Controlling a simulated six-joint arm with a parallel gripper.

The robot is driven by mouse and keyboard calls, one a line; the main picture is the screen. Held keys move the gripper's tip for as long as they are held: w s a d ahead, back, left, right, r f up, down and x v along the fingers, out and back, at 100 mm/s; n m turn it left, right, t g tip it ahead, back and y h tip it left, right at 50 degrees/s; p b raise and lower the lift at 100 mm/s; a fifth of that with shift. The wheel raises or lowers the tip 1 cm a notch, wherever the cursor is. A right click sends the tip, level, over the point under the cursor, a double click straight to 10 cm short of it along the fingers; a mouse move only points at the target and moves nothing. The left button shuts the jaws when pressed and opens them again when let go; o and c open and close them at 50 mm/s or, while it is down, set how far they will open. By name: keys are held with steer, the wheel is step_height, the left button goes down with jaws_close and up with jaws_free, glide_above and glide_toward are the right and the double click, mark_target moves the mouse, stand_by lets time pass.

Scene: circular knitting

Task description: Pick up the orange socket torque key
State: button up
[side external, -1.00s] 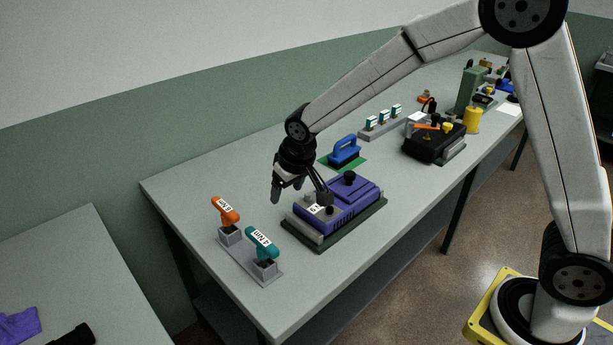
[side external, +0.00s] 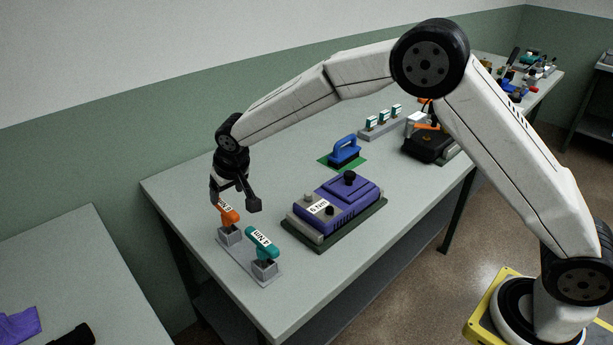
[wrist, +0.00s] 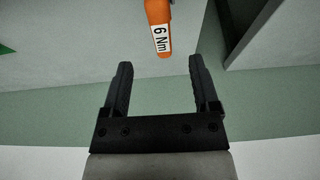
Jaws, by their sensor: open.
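The orange socket torque key (side external: 229,216) stands upright in a grey holder at the near left end of the bench. Its handle also shows in the wrist view (wrist: 158,27), with a white "6 Nm" label. My gripper (side external: 234,199) is at the key in the side view, covering part of its top. In the wrist view my gripper (wrist: 157,72) has its two fingers spread wide with nothing between them. The orange handle lies beyond the fingertips, roughly centred between them.
A teal key (side external: 262,243) stands in the same grey holder rack (side external: 247,264), close to the right. The bench's left edge is close to the rack.

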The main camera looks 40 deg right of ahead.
mark_target(225, 206)
steer(key=shift+x, duration=0.9)
steer(key=shift+x, duration=2.6)
steer(key=shift+a, duration=0.1)
jaws_close()
